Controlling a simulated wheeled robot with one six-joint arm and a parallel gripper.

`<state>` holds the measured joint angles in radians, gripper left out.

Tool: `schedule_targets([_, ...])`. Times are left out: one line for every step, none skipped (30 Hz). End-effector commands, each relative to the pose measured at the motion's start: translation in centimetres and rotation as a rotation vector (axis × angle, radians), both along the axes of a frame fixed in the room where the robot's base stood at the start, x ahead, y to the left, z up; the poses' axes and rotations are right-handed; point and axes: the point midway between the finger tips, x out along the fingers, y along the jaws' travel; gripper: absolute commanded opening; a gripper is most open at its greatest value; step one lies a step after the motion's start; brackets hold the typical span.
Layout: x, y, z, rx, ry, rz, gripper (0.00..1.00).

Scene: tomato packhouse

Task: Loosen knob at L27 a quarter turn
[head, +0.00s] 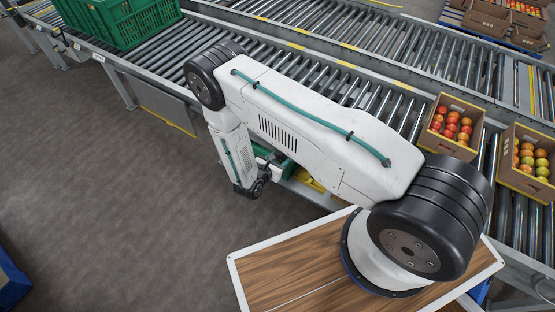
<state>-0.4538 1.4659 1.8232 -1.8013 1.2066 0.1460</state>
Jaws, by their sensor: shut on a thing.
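My white arm reaches over the roller conveyor and bends down at its black elbow to a dark wrist beside the conveyor's near side. The jaws of my gripper do not show; the wrist and upper arm cover that spot. No knob can be made out, and no label reading L27 is legible. Whatever is in front of the wrist is hidden. A small white label (98,57) sits on the conveyor's near rail, too small to read.
A green crate (125,38) stands on the near conveyor (165,60) at upper left. Cardboard boxes of tomatoes (433,143) (505,172) stand on it at right. Something green and yellow (308,180) partly shows under the conveyor behind my arm.

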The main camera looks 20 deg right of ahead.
Motion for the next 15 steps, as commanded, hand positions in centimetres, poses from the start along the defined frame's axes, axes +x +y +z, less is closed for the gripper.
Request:
schedule_targets([0.20, -0.11, 0.05, -0.003, 0.002, -0.001, 0.27])
schedule_targets([0.21, -0.17, 0.06, -0.006, 0.007, -0.001, 0.27])
schedule_targets([0.24, -0.24, 0.08, -0.013, 0.014, -0.001, 0.27])
schedule_targets([0.26, -0.28, 0.08, -0.018, 0.022, -0.001, 0.27])
schedule_targets([0.27, -0.32, 0.09, -0.025, 0.030, -0.002, 0.27])
schedule_targets([0.28, -0.37, 0.09, -0.036, 0.045, -0.003, 0.28])
schedule_targets([0.28, -0.38, 0.10, -0.044, 0.057, -0.004, 0.27])
schedule_targets([0.31, -0.39, 0.10, -0.054, 0.070, -0.004, 0.28])
schedule_targets([0.35, -0.39, 0.10, -0.069, 0.091, -0.005, 0.27])
schedule_targets([0.36, -0.39, 0.10, -0.081, 0.107, -0.006, 0.27])
schedule_targets([0.39, -0.38, 0.10, -0.095, 0.126, -0.005, 0.27])
schedule_targets([0.38, -0.38, 0.10, -0.113, 0.152, -0.006, 0.27])
schedule_targets([0.38, -0.37, 0.09, -0.128, 0.172, -0.006, 0.27])
schedule_targets([0.41, -0.36, 0.09, -0.144, 0.194, -0.006, 0.27])
schedule_targets([0.44, -0.34, 0.08, -0.166, 0.224, -0.006, 0.27])
